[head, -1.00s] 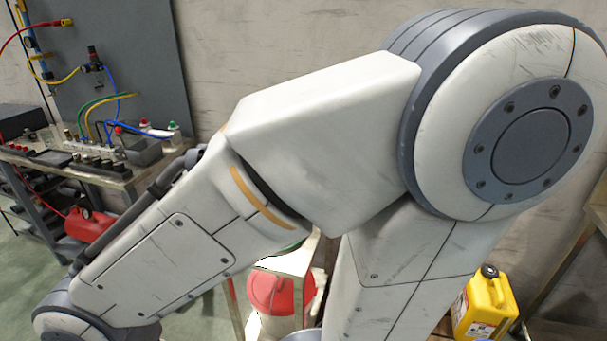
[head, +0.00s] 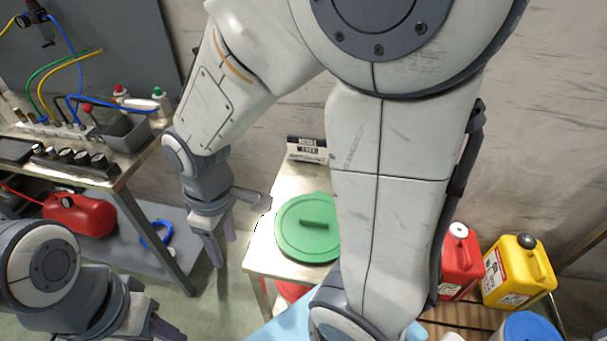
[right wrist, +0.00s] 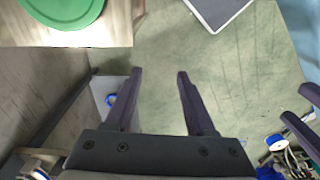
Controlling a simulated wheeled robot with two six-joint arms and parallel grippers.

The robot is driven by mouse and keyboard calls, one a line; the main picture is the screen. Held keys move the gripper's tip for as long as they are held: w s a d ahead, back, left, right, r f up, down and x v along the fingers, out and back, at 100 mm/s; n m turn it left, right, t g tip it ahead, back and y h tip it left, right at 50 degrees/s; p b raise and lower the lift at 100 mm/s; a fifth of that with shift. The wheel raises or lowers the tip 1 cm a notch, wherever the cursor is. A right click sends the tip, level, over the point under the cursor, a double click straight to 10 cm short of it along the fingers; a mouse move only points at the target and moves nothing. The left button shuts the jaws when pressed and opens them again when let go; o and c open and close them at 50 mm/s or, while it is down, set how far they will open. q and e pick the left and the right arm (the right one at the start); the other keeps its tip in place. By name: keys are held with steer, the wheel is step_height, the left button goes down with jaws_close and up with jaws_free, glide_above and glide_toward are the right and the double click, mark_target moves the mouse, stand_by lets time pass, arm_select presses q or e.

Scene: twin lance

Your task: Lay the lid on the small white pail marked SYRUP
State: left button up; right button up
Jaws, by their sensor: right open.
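A round green lid (head: 290,240) with a bar handle lies on a small metal-topped table; my right arm covers its right edge. Part of it also shows at the top left of the right wrist view (right wrist: 62,12). My right gripper (head: 223,246) is open and empty, pointing down over the floor, left of that table and apart from the lid. Its fingers stand apart in the right wrist view (right wrist: 160,75). My left gripper (head: 163,332) is at the bottom left, cut off by the edge; its fingers look apart in the right wrist view (right wrist: 295,104). I cannot make out a SYRUP pail.
A labelled box (head: 307,150) stands behind the lid. Red (head: 462,262) and yellow (head: 517,272) jugs and a blue round thing (head: 530,328) are at the right. A bench with a red tank (head: 78,215) stands at left. A light blue surface (head: 275,328) shows at the bottom.

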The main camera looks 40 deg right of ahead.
steer(key=w+d+f+p, duration=0.1)
steer(key=w+d, duration=0.3)
steer(key=d, duration=0.2)
arm_select(q)
step_height(320, 180, up, 5)
steer(key=p, duration=0.3)
arm_select(e)
glide_above(314, 221)
step_height(314, 221, down, 9)
arm_select(q)
step_height(314, 221, down, 8)
steer(key=b, duration=0.8)
steer(key=shift+d, duration=0.15)
arm_select(e)
steer(key=shift+n+h, duration=0.3)
step_height(314, 221, down, 10)
steer(key=shift+r, duration=0.1)
arm_select(q)
steer(key=shift+s, duration=0.1)
arm_select(e)
jaws_close()
arm_select(q)
steer(key=shift+r, duration=0.1)
arm_select(e)
steer(key=shift+r, duration=0.1)
